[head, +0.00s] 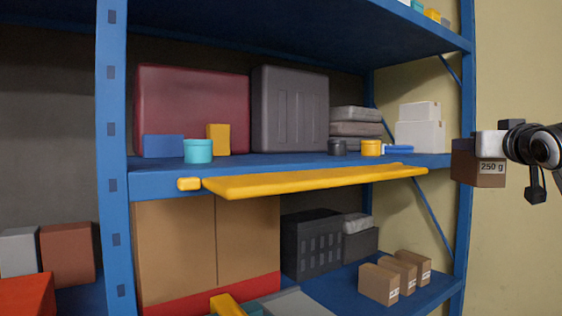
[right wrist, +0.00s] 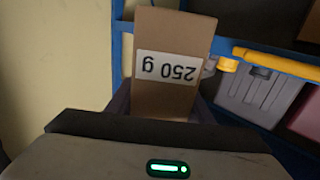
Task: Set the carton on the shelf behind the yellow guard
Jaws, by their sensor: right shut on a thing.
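The brown carton (head: 477,167) with a white "250 g" label is held by my right gripper (head: 492,146), to the right of the rack's right post in the head view. It also shows in the right wrist view (right wrist: 172,95), between the fingers, its label upside down. The yellow guard (head: 315,182) is a long bar along the front edge of the blue middle shelf (head: 160,182). The guard also shows in the right wrist view (right wrist: 280,62). My left gripper is not in view.
On the middle shelf stand a maroon case (head: 190,95), a grey case (head: 290,108), a teal tin (head: 198,151), a dark tin (head: 337,147), a yellow tin (head: 371,148) and white boxes (head: 419,135). Small cartons (head: 379,284) stand on the lower shelf. The blue right post (head: 467,110) is close to the carton.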

